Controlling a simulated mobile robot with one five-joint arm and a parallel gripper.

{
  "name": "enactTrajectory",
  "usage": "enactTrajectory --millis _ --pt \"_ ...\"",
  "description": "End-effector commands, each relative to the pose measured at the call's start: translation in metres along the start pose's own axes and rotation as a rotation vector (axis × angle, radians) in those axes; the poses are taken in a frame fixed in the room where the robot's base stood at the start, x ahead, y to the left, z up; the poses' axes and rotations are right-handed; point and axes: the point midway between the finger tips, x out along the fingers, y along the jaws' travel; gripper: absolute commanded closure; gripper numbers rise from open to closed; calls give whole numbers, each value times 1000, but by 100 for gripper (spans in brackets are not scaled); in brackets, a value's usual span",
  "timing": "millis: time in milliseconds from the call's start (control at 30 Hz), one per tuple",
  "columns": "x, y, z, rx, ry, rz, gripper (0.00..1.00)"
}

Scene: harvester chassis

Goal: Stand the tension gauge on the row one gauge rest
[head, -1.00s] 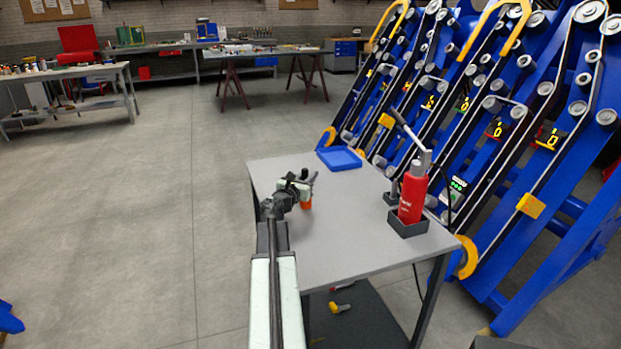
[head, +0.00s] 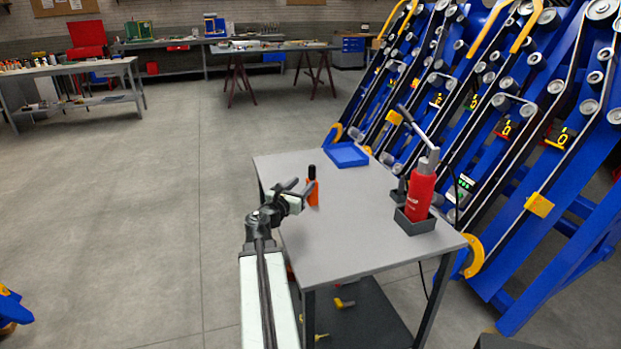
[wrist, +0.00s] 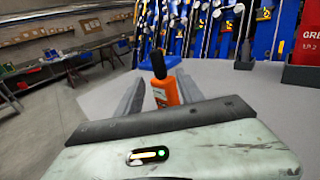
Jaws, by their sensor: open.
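An orange tool with a black top (head: 313,190), which looks like the tension gauge, stands upright on the grey table (head: 350,245). My gripper (head: 299,189) is just left of it in the head view, with its fingers open. In the wrist view the orange body (wrist: 165,93) and black top show between the two spread fingers (wrist: 160,92). I cannot tell whether a finger touches it. A small dark holder (head: 398,195) stands behind the red bottle; I cannot tell whether it is the row one gauge rest.
A red bottle (head: 420,198) sits in a dark box (head: 415,226) at the table's right side. A blue tray (head: 346,155) lies at the far edge. Blue belt frames (head: 540,240) lean beyond the right edge. The table's middle is clear.

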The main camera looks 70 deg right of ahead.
Motion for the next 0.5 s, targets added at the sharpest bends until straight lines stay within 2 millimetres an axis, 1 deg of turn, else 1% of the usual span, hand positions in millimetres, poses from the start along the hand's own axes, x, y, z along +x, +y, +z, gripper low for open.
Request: enactTrajectory --millis 33,100,433,500 --pt "-8 -1 0 0 0 1 55" --pt "-12 -1 0 0 0 -1 55" --pt "-14 -1 0 0 0 -2 55" --pt "-18 5 -3 29 11 1 55"
